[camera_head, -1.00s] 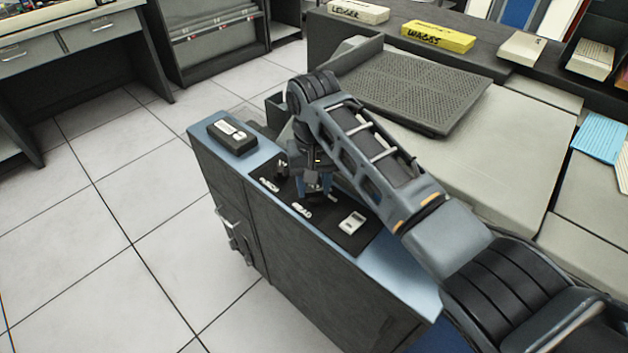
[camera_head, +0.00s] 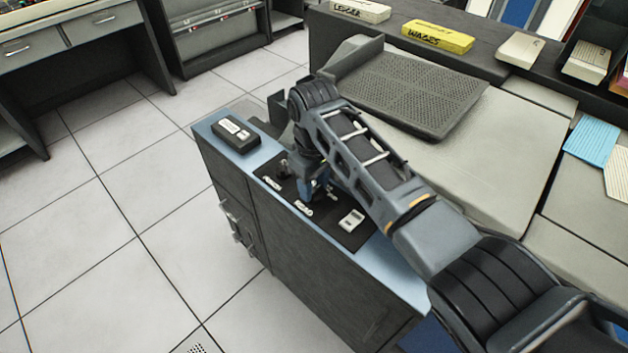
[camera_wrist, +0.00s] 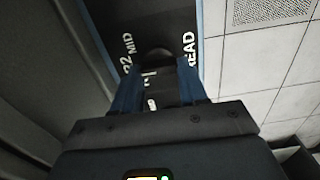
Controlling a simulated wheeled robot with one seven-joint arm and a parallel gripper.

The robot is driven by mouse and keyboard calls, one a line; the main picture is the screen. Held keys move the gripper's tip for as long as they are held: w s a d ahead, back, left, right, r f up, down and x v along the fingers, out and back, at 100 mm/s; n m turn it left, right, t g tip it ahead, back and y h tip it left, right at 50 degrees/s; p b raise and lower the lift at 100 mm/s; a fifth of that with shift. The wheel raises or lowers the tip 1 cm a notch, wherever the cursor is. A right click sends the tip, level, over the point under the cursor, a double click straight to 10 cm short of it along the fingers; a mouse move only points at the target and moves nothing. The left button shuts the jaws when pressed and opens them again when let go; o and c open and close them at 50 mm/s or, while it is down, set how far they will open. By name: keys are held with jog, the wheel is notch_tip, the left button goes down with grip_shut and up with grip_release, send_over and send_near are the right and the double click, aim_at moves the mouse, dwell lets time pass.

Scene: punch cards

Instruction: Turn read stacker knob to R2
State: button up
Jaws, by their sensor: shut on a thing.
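The black control panel (camera_head: 355,239) is set in the blue top of a dark cabinet and carries white "PUNCH" and "READ" labels. My gripper (camera_head: 312,190) points down at the panel behind the READ label. In the wrist view its blue fingers (camera_wrist: 160,88) stand on both sides of the dark read stacker knob (camera_wrist: 157,54), shut on it. White lettering around the knob includes "READ" (camera_wrist: 188,49) and "MID" (camera_wrist: 129,43), with a partly cut "R2" beside it. The fingers hide much of the knob, and its pointer setting cannot be told.
A small black box with white labels (camera_head: 235,134) lies on the left end of the cabinet top. A white switch plate (camera_head: 351,220) sits right of the knob. A perforated grey tray (camera_head: 415,90) is behind my arm. Tiled floor is open on the left.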

dwell(0.3)
jog(key=o, duration=1.1)
jog(key=shift+c, duration=0.2)
jog(key=shift+r, duration=0.1)
notch_tip(320, 180, up, 8)
jog(key=shift+f, duration=0.2)
